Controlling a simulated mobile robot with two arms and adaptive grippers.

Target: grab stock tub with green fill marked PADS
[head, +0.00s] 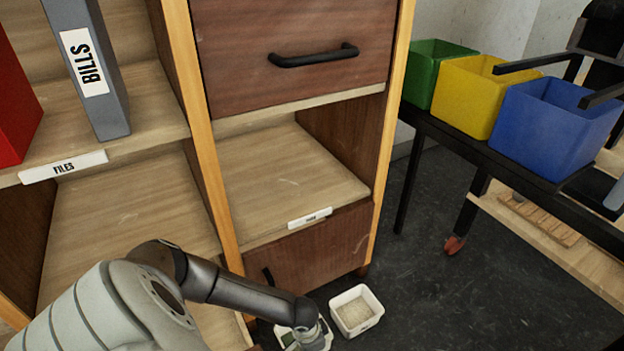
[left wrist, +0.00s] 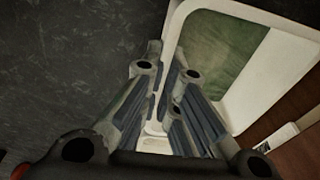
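The white stock tub with green fill (head: 287,339) is at the bottom edge of the head view, partly hidden by my left gripper (head: 308,335). In the left wrist view the tub (left wrist: 275,75) fills the right side, with its green fill (left wrist: 222,50) inside. My left gripper (left wrist: 165,65) straddles the tub's wall, one finger inside and one outside. The fingers are close together with the white wall between them, so it looks shut on it. No PADS marking is readable. My right gripper is in neither view.
A second white tub with pale fill (head: 356,311) stands on the dark floor just right of the green one. The wooden cabinet (head: 320,248) stands close behind. A black bench (head: 462,140) with green, yellow and blue bins is at right. Floor between is open.

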